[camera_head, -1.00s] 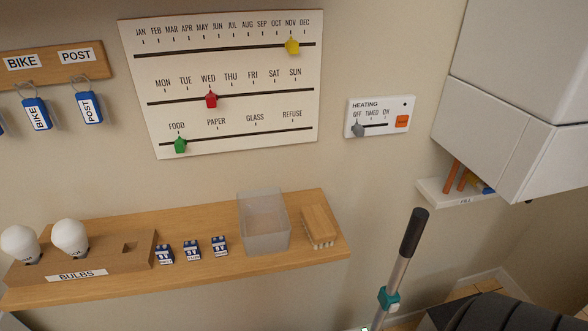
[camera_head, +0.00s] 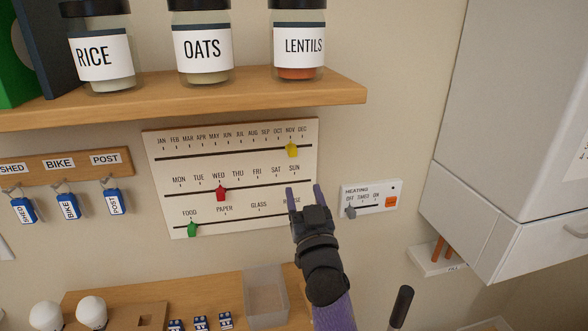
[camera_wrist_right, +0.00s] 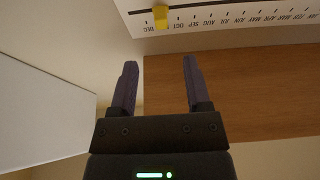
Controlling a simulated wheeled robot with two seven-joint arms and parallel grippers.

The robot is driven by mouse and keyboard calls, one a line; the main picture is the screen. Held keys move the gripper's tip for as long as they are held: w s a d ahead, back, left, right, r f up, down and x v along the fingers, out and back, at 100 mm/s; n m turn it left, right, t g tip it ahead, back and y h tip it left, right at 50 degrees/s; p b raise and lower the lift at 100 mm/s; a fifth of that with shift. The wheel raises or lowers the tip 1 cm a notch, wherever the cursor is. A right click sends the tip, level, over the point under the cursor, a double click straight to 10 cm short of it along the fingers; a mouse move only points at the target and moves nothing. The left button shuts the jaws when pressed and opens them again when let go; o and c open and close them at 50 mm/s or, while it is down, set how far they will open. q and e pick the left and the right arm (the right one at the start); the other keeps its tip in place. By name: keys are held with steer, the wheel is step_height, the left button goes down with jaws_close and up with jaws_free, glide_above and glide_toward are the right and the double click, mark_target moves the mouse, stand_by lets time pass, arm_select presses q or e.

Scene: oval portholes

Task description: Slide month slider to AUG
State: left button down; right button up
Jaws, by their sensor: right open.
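The white calendar board (camera_head: 165,222) hangs on the wall with three slider tracks. The yellow month slider (camera_head: 292,149) stands at NOV on the top track; it also shows in the right wrist view (camera_wrist_right: 161,16), at the top. The red slider (camera_head: 221,193) stands at WED and the green slider (camera_head: 192,229) at FOOD. My right gripper (camera_head: 305,194) is open and empty, in front of the board's lower right, below the yellow slider in the picture and apart from it. Its fingers also show in the right wrist view (camera_wrist_right: 159,88). My left gripper is out of view.
A shelf (camera_head: 200,98) with jars of rice, oats and lentils is above the board. A heating panel (camera_head: 383,197) is to the right, and a white cabinet (camera_head: 500,130) beyond it. Hooks with key tags (camera_head: 68,206) are at left. A lower shelf holds a clear bin (camera_head: 265,295).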

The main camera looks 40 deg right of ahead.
mark_target(293, 154)
steer(key=p+x, duration=0.1)
steer(key=x, duration=0.9)
steer(key=shift+r, duration=0.1)
jaws_close()
stand_by(1.0)
